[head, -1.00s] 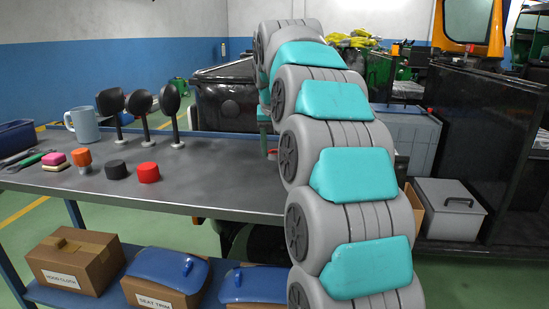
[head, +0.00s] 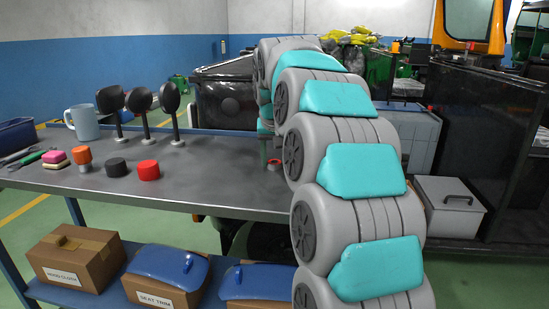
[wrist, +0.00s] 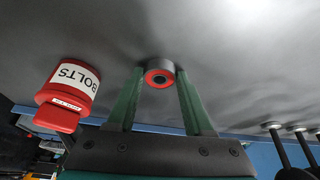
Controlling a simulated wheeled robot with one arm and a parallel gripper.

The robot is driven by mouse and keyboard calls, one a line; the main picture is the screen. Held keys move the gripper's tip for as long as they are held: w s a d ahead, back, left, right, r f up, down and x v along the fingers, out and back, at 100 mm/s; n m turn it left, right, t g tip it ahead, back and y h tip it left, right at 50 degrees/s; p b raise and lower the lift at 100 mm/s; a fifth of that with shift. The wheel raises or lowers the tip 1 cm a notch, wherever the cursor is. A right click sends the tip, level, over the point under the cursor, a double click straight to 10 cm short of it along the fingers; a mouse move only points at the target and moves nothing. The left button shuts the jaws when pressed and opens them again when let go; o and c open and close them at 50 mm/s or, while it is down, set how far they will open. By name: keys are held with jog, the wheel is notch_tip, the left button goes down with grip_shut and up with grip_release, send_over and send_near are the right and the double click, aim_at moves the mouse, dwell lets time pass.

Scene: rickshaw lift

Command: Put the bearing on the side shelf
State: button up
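The bearing (wrist: 159,77), a small grey ring with a red-orange face and dark centre, rests on the grey workbench (head: 225,180). In the head view the bearing (head: 274,164) shows just left of my arm. My gripper (wrist: 160,70) has two green fingers, spread apart with the bearing between their tips. A gap seems to show on each side of the bearing. In the head view my arm hides most of the gripper. I cannot tell which surface is the side shelf.
A red BOLTS container (wrist: 68,93) stands close beside the gripper. A grey lidded box (head: 450,205) stands at right.

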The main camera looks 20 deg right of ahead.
jog(key=o, duration=0.4)
jog(key=shift+o, duration=0.2)
